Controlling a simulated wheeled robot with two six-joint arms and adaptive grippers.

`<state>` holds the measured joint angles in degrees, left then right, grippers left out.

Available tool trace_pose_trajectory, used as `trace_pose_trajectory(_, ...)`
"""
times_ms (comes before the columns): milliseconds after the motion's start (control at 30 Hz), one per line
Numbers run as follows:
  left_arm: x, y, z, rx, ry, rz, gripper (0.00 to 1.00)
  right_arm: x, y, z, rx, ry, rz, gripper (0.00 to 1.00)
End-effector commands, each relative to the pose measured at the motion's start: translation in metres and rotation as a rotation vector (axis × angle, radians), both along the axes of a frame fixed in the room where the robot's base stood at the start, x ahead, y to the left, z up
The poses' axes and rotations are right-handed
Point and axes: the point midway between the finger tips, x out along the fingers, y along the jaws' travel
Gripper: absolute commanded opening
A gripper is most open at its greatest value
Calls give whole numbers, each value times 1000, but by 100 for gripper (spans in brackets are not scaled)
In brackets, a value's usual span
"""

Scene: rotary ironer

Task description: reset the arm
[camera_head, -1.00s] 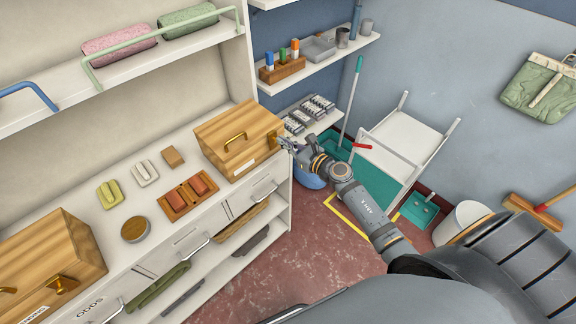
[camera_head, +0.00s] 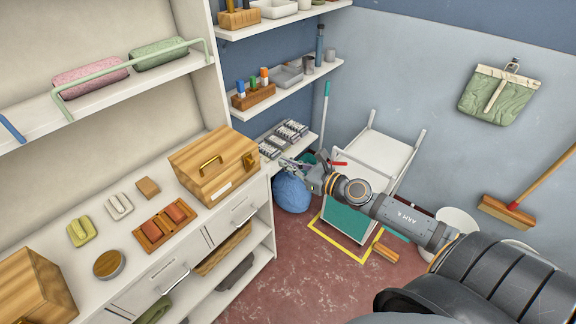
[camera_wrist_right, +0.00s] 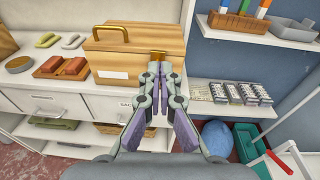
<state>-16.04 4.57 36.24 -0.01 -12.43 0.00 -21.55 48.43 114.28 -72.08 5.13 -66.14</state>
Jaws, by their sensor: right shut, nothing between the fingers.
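My right arm reaches in from the lower right of the head view. Its gripper (camera_head: 287,166) is just right of the wooden box (camera_head: 215,165) with a brass handle at the end of the counter. In the right wrist view the gripper (camera_wrist_right: 158,77) is shut and empty, its fingers together. The wooden box (camera_wrist_right: 130,50) is right ahead of the fingertips there, with a small brass part by them. I cannot tell whether they touch it. My left gripper is not in view.
The counter (camera_head: 75,265) holds soap-like blocks, a wooden tray (camera_head: 165,227) and a round lid (camera_head: 109,263). Red floor (camera_head: 300,260) is clear in front.

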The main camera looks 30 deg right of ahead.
Motion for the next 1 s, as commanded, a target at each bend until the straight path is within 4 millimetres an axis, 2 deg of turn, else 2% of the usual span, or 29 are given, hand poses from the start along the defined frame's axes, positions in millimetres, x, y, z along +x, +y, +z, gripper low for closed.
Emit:
trace_pose_trajectory(200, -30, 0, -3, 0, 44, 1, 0, -1, 0, 1, 1, 1, 0, 0)
trace_pose_trajectory(267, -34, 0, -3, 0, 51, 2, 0, -1, 0, 1, 1, 0, 0, 0)
trace_pose_trajectory(533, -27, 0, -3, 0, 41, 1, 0, 0, -1, 0, 4, 3, -3, 0)
trace_pose_trajectory(633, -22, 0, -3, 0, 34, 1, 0, 3, -16, -16, 79, 47, -57, 0)
trace_pose_trajectory(667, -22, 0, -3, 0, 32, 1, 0, 4, -26, -27, 129, 76, -92, 0)
trace_pose_trajectory(733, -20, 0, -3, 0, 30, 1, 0, 5, -56, -63, 296, 164, -211, 0)
trace_pose_trajectory(767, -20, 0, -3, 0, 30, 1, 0, 3, -71, -83, 386, 208, -274, 0)
trace_pose_trajectory(833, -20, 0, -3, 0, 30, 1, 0, -8, -105, -135, 618, 310, -439, 0)
trace_pose_trajectory(867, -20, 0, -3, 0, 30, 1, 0, -15, -117, -158, 717, 349, -509, 0)
trace_pose_trajectory(900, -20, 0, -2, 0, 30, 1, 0, -27, -131, -189, 845, 396, -605, 0)
trace_pose_trajectory(967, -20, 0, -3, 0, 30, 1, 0, -49, -147, -236, 1033, 458, -749, 0)
trace_pose_trajectory(1000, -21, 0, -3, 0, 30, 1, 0, -66, -154, -267, 1154, 492, -847, 0)
